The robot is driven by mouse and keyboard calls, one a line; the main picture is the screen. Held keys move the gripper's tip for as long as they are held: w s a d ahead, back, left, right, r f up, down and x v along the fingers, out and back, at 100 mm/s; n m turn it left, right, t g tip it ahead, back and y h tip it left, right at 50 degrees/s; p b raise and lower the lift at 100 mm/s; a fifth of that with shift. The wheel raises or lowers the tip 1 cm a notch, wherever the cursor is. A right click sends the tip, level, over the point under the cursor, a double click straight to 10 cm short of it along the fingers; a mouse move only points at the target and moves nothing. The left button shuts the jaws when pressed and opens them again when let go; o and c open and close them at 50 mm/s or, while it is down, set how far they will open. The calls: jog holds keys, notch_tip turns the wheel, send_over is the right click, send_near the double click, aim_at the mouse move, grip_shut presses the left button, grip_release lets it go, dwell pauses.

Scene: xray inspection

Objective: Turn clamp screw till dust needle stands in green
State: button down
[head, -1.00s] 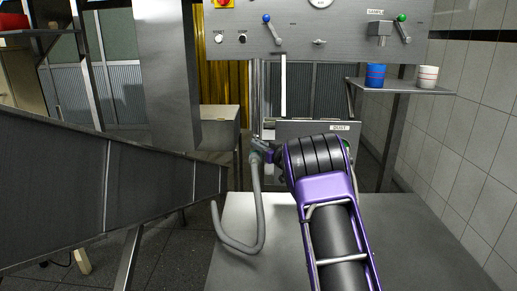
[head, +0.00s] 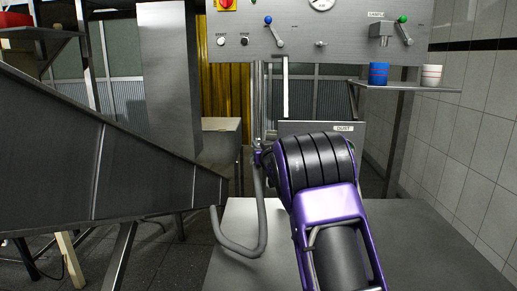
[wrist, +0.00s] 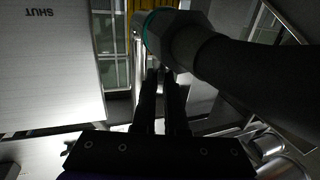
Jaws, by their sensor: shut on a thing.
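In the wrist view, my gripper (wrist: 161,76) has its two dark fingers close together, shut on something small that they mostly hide. I cannot make out the clamp screw clearly; it may be what the fingertips hold. A coupling (wrist: 172,38) with a teal ring and a thick dark hose (wrist: 240,70) lie just beyond and right of the fingertips. In the head view my own arm covers the gripper, near the upper end of a grey bent pipe (head: 262,220). A box with a DUST label (head: 343,128) stands behind. A round gauge (head: 320,3) is cut off by the top edge; its needle cannot be read.
A steel panel (head: 345,45) carries a blue-knobbed lever (head: 273,30) and a green-knobbed lever (head: 404,32). A blue cup (head: 378,73) and a white cup (head: 431,75) stand on a right shelf. A large dark chute (head: 110,165) fills the left. A light plate marked SHUT (wrist: 40,60) is left of my gripper.

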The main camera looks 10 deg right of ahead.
jog(key=c, duration=1)
grip_release()
jog(key=shift+o, duration=0.2)
jog(key=s+d, duration=0.2)
jog(key=s, duration=1.5)
jog(key=shift+s, duration=0.15)
jog(key=shift+r, duration=0.1)
